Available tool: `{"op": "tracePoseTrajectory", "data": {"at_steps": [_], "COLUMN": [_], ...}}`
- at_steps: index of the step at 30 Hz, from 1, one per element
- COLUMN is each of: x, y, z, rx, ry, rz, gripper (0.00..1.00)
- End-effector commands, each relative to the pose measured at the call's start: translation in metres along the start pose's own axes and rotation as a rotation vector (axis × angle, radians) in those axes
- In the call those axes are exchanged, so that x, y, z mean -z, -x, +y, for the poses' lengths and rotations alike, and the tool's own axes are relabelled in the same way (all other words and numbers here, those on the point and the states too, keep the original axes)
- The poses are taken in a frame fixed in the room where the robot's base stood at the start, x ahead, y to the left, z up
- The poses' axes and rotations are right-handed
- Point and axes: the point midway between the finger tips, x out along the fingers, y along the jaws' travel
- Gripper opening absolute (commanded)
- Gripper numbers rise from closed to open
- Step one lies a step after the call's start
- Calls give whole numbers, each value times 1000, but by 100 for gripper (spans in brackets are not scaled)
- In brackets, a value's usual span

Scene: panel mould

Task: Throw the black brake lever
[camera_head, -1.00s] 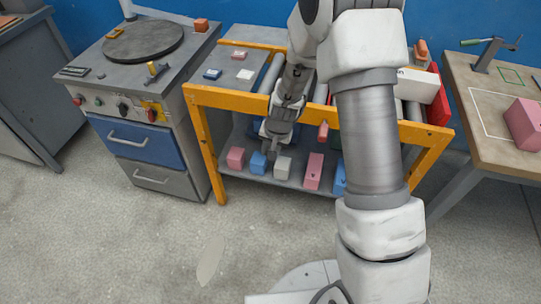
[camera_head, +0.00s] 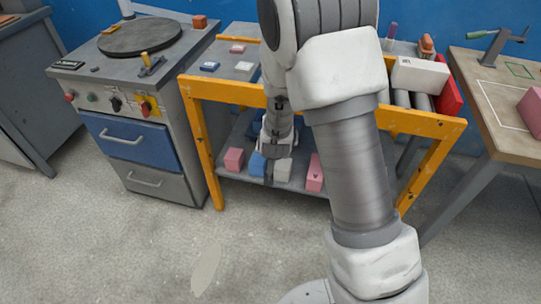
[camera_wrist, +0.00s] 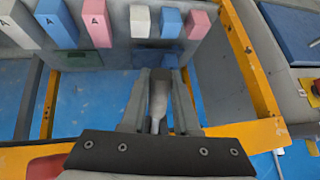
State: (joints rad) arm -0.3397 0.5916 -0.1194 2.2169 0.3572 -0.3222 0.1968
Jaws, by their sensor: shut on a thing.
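My gripper (camera_head: 269,172) hangs down in front of the orange-framed cart, near the blocks on its lower shelf. In the wrist view my gripper (camera_wrist: 158,100) is shut on a narrow grey piece (camera_wrist: 158,97), which runs lengthwise between the fingers and is paler at its near end. It looks like the handle of the brake lever, though it appears grey rather than black. Its pivot and far end are hidden. In the head view my arm and gripper hide it.
The cart's orange front rail (camera_head: 222,90) runs beside my arm. Pink (camera_head: 234,160), blue (camera_head: 256,164) and white (camera_head: 284,170) blocks stand close to my gripper. A cabinet with a blue drawer (camera_head: 140,144) is left, a wooden table (camera_head: 500,107) right.

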Motion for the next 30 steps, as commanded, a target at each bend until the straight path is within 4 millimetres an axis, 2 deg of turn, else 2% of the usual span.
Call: {"op": "tracePoseTrajectory", "data": {"at_steps": [19, 20, 24, 30], "x": [0, 0, 0, 0], "y": [-5, -5, -5, -5], "z": [1, 1, 1, 1], "rx": [1, 1, 1, 1], "ry": [8, 8, 8, 8], "rz": [45, 45, 44, 43], "gripper": [0, 35, 60, 60]}}
